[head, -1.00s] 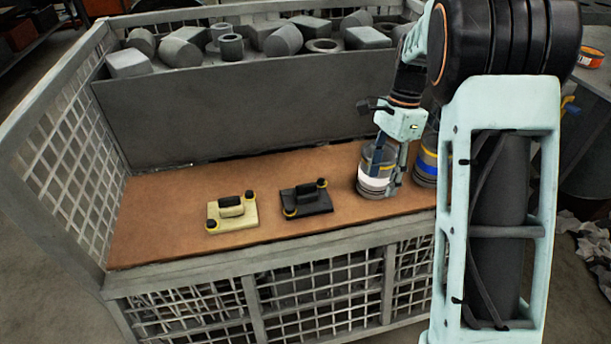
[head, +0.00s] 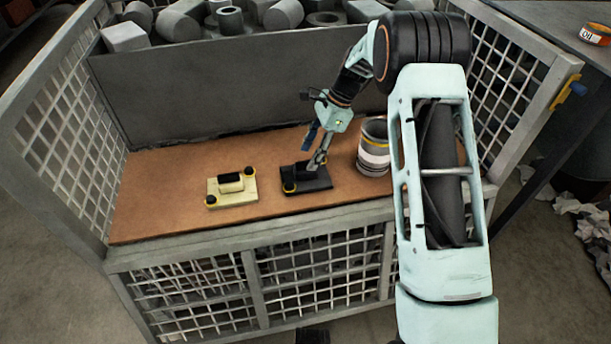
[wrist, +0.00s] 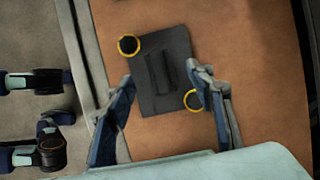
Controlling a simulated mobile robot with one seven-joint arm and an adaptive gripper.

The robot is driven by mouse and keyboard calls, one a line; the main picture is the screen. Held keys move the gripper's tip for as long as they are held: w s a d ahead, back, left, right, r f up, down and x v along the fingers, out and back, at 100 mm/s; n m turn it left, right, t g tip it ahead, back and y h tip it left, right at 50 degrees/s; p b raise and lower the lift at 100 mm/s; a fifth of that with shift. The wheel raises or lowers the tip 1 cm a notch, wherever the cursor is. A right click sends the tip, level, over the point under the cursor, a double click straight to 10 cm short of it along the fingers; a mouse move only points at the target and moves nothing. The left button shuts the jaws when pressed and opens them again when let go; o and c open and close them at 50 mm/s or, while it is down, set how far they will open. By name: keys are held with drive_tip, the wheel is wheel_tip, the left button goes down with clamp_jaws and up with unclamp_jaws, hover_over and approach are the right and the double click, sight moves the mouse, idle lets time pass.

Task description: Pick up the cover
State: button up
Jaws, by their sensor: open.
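A black cover (head: 301,182) lies flat on the brown board of the mesh crate. It has a raised bar handle and a yellow-ringed knob at two opposite corners. In the wrist view the black cover (wrist: 163,85) lies between and beyond my fingers. A similar cream cover (head: 228,192) with a black-topped handle lies to its left. My gripper (head: 316,164) is open above the right part of the black cover. In the wrist view my gripper (wrist: 162,77) has one finger on each side of the handle, with nothing held. I cannot tell whether the fingers touch the cover.
A banded grey and white canister (head: 373,158) stands just right of the black cover, partly behind my arm. A grey wall (head: 230,100) rises behind the board, with metal parts heaped beyond it. Mesh sides (head: 60,150) enclose the crate. The board's left end is clear.

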sight(307, 161)
drive_tip(key=b+x, duration=0.1)
drive_tip(key=x, duration=0.3)
drive_tip(key=shift+s+f, duration=0.1)
drive_tip(key=shift+f, duration=0.25)
drive_tip(key=shift+r, duration=0.15)
clamp_jaws()
